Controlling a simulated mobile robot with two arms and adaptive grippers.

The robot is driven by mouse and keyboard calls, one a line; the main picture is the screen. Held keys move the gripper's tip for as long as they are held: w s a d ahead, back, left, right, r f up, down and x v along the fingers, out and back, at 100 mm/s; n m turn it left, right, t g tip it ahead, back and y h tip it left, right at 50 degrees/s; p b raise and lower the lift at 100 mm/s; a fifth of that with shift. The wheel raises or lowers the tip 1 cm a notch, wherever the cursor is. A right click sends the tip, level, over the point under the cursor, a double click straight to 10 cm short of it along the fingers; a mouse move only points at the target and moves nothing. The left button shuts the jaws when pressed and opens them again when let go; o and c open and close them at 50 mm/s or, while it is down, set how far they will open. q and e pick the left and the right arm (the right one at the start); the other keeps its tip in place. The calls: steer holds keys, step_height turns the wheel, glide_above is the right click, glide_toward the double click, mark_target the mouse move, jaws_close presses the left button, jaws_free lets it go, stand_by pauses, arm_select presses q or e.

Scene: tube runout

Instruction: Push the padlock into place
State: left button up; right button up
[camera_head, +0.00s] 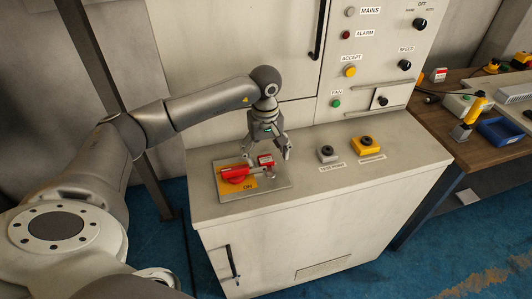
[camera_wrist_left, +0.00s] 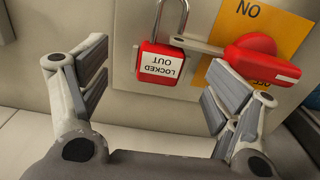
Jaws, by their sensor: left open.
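The padlock (camera_head: 265,160) is red with a white label reading LOCKED OUT. It lies at the end of the grey bar of a red rotary handle (camera_head: 235,174), on a panel with a yellow plate. In the wrist view, the padlock body (camera_wrist_left: 146,64) and its metal shackle (camera_wrist_left: 187,12) lie beyond the fingertips, beside the grey bar (camera_wrist_left: 198,45) of the red handle (camera_wrist_left: 250,52). I cannot tell whether the shackle is fully seated. My left gripper (camera_head: 273,149) is open and empty over the padlock, and its fingers (camera_wrist_left: 160,82) are spread wide. My right gripper is out of view.
The panel plate (camera_head: 275,190) lies on the cabinet's sloping top. The upright control cabinet (camera_head: 240,40) rises behind. A wooden table (camera_head: 440,115) with tools is at the right.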

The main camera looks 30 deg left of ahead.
arm_select(q)
steer(key=shift+r, duration=0.15)
step_height(320, 180, up, 8)
steer(key=p, duration=0.4)
stand_by(0.5)
